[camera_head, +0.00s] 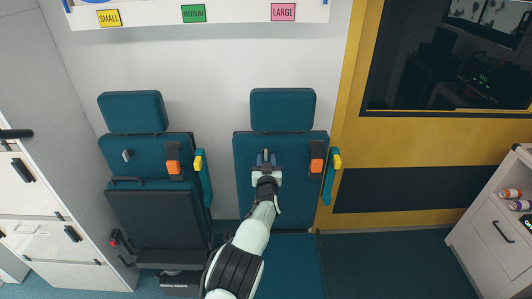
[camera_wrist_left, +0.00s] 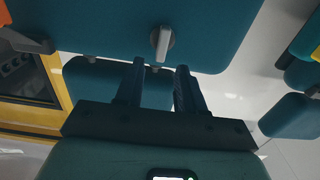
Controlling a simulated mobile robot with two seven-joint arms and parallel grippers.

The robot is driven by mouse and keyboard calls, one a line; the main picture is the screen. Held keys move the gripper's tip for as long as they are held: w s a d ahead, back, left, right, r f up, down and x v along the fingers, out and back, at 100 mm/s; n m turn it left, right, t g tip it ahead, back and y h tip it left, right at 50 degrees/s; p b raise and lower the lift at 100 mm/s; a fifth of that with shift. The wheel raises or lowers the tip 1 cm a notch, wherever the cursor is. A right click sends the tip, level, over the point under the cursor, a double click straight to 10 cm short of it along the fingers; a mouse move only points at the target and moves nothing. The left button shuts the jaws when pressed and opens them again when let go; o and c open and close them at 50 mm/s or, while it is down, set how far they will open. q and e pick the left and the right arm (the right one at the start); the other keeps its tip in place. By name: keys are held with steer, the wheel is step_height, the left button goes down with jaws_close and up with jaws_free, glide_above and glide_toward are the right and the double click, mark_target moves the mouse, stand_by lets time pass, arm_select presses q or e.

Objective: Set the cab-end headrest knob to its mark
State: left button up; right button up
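The right-hand seat (camera_head: 246,203), beside the yellow wall, has a teal headrest (camera_head: 283,109). Its small grey knob (camera_wrist_left: 162,42) shows in the left wrist view on the teal backrest, with its lever pointing roughly along the picture's vertical. My left gripper (camera_head: 266,158) is in front of this backrest, a little below the headrest. In the left wrist view its two dark fingers (camera_wrist_left: 158,85) are apart with nothing between them, and the knob appears beyond their tips. I cannot make out a mark by the knob. My right gripper is not in view.
The left-hand seat (camera_head: 150,212) has a similar grey knob (camera_head: 126,155). Orange buckles (camera_head: 316,166) and yellow-tipped armrests (camera_head: 328,178) flank the backrests. A shelf with size labels (camera_head: 194,13) hangs above. A white cabinet (camera_head: 495,225) stands at right, with open floor (camera_head: 385,265) before it.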

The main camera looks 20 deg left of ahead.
mark_target(266, 153)
arm_select(q)
steer(key=p+x, duration=0.1)
steer(key=x, duration=0.2)
steer(key=shift+w+p, duration=0.1)
steer(key=shift+p, duration=0.2)
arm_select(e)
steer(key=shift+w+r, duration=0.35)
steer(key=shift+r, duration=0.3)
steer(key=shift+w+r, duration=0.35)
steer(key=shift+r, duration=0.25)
arm_select(q)
jaws_close()
